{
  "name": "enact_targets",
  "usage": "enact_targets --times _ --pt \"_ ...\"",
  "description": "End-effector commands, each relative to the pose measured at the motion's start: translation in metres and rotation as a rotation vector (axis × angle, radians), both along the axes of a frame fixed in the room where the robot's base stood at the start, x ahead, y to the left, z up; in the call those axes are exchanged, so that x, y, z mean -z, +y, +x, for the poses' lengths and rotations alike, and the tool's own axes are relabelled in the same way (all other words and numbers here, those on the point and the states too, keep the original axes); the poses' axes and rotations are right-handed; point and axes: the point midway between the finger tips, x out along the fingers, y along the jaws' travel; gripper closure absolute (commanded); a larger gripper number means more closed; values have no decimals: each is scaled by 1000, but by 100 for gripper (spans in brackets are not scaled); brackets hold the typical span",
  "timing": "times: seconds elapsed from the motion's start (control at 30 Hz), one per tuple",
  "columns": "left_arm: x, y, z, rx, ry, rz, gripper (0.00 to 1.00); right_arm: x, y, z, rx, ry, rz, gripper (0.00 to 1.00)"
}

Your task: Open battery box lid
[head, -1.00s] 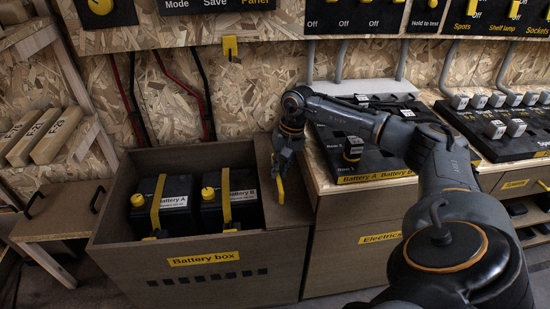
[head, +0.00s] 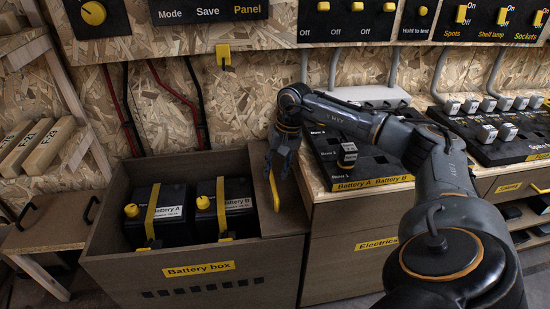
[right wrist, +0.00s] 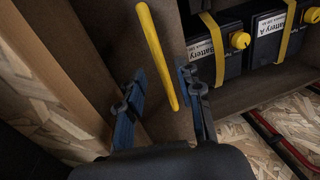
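The battery box (head: 200,285) stands open at the left. Battery A (head: 170,215) and Battery B (head: 233,205) show inside it. The brown lid panel (head: 288,212) lies at the box's right end and carries a yellow bar handle (head: 274,190). My right gripper (head: 277,172) points down over this handle, open and empty. In the right wrist view the fingers of the gripper (right wrist: 160,100) stand apart, one on each side of the near end of the yellow handle (right wrist: 158,55). The right finger is close to the handle; I cannot tell if they touch. My left gripper is not in view.
A workbench (head: 340,245) with a battery switch panel (head: 372,183) stands right of the box, beneath my right arm. A wooden bench (head: 45,225) is on the left. A yellow hook (head: 223,55) is on the chipboard wall behind.

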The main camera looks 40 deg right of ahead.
Motion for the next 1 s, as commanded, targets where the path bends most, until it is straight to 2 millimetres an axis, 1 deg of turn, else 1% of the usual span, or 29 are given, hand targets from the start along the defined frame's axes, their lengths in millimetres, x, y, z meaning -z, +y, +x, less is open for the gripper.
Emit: enact_targets --times 0.03,0.2,0.3,0.4,0.5,0.6,1.0 --pt "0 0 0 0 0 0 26 -12 -3 0 2 -5 -1 64" --pt "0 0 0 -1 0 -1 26 -49 -8 -5 2 -4 0 64" --pt "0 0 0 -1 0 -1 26 -66 -11 -7 1 -4 -1 64" --pt "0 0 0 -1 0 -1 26 -79 -13 -8 0 -2 0 64" --pt "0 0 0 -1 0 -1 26 -87 -15 -10 1 -1 0 64" --pt "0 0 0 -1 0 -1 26 -90 -15 -10 1 0 0 64" --pt "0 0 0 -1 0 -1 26 -90 -15 -10 1 0 0 64"
